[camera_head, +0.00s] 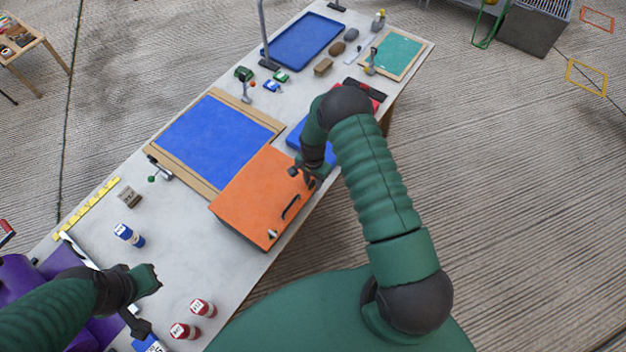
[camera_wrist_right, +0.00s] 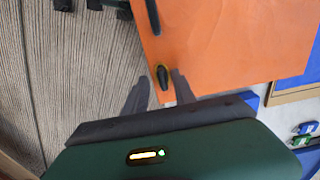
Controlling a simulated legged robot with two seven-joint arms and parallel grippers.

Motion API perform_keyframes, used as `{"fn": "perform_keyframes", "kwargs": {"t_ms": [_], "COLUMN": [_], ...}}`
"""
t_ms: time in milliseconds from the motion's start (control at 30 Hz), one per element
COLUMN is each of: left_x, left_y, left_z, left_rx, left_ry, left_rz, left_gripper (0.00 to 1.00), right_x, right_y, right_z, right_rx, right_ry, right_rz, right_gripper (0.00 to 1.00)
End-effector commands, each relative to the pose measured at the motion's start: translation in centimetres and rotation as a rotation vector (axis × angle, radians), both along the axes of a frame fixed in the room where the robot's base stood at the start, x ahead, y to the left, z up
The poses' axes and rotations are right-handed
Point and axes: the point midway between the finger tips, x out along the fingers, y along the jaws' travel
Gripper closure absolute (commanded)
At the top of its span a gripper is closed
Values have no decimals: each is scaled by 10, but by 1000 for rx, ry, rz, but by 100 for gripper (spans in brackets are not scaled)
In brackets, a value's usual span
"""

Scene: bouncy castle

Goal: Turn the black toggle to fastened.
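The black toggle (camera_wrist_right: 162,77) sits on a yellow-rimmed base near the edge of the orange panel (camera_wrist_right: 225,50) in the right wrist view. Its long side runs roughly up and down there, nearly in line with the black handle (camera_wrist_right: 152,16). My right gripper (camera_wrist_right: 158,92) is open, with one finger on each side of the toggle; I cannot tell whether they touch it. In the head view my right gripper (camera_head: 304,174) is over the far corner of the orange panel (camera_head: 245,195) and hides the toggle. My left gripper (camera_head: 146,302) is over the table's near left part, away from the panel.
A blue panel in a wooden frame (camera_head: 215,138) adjoins the orange panel. A purple object (camera_head: 20,275) lies by my left arm. Bare tabletop lies left of the orange panel.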

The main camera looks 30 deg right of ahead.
Motion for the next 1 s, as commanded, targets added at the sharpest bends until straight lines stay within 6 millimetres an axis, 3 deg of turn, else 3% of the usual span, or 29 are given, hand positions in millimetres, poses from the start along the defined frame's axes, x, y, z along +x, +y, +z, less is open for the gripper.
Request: {"fn": "perform_keyframes", "kwargs": {"t_ms": [33,267,767,1000], "left_x": [0,0,0,0], "left_y": [0,0,0,0], "left_z": [0,0,-4,-16], "left_rx": [0,0,0,0], "left_ry": [0,0,0,0], "left_rz": [0,0,0,0], "left_gripper": [100,100,100,100], "right_x": [1,1,2,4], "right_y": [0,0,-2,-3], "right_z": [-1,-1,1,0], "right_rx": [0,1,-2,-5], "right_ry": [1,1,-5,-9], "right_rz": [0,0,26,139], "right_gripper": [71,100,100,100]}}
